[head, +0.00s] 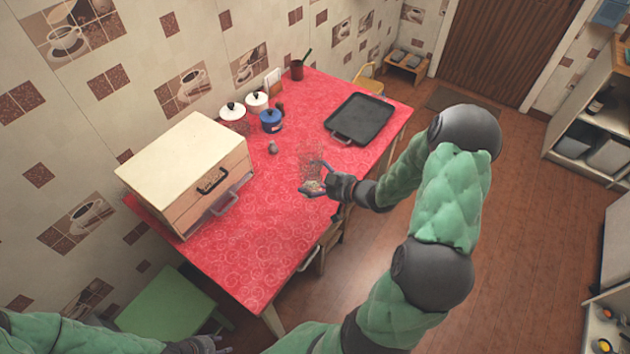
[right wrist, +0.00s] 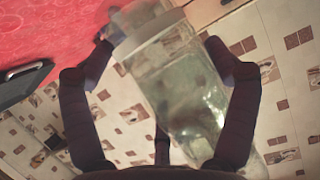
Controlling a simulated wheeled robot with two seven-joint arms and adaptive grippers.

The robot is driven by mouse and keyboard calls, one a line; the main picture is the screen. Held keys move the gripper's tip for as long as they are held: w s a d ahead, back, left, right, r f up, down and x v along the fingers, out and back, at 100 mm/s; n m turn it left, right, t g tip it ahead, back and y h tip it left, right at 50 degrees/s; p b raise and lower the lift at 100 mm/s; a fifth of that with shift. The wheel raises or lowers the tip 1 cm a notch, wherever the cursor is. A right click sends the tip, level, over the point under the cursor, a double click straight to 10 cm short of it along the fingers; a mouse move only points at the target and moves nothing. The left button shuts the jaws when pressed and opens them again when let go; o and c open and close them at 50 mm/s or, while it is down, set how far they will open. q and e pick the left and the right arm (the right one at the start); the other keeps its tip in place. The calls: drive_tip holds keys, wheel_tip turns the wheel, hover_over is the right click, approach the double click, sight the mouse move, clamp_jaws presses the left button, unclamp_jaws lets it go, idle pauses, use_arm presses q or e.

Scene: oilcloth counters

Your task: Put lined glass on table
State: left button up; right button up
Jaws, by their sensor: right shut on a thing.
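The glass (head: 312,163) is clear and see-through, hard to make out against the red cloth in the head view. It shows large and greenish in the right wrist view (right wrist: 180,85); its lines are not clear. My right gripper (head: 318,188) is shut on the glass, with dark fingers on both sides of it. The glass is over the red table (head: 240,260), near its right-hand edge; I cannot tell whether its base touches the cloth. My left gripper (head: 212,346) is only partly in view at the bottom edge, away from the table; its fingers are unclear.
A cream box with drawers (head: 190,165) stands at the table's left. White pots (head: 233,113), a blue pot (head: 271,121) and a small grey item (head: 272,147) stand behind. A dark tray (head: 362,118) lies at the far right. The table's front is clear. A green stool (head: 165,305) stands below.

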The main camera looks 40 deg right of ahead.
drive_tip(key=w+d+f+b, duration=0.1)
drive_tip(key=w+d+f, duration=0.1)
drive_tip(key=w+d+f+b, duration=0.1)
drive_tip(key=w+d+f, duration=0.1)
drive_tip(key=w+f, duration=0.1)
drive_tip(key=w+d+f+b, duration=0.1)
drive_tip(key=w+d+f, duration=0.2)
drive_tip(key=shift+f, duration=0.2)
drive_tip(key=shift+d+f+b, duration=0.1)
drive_tip(key=shift+f+b, duration=0.85)
drive_tip(key=shift+f, duration=0.55)
drive_tip(key=shift+f, duration=0.15)
drive_tip(key=o, duration=1.4)
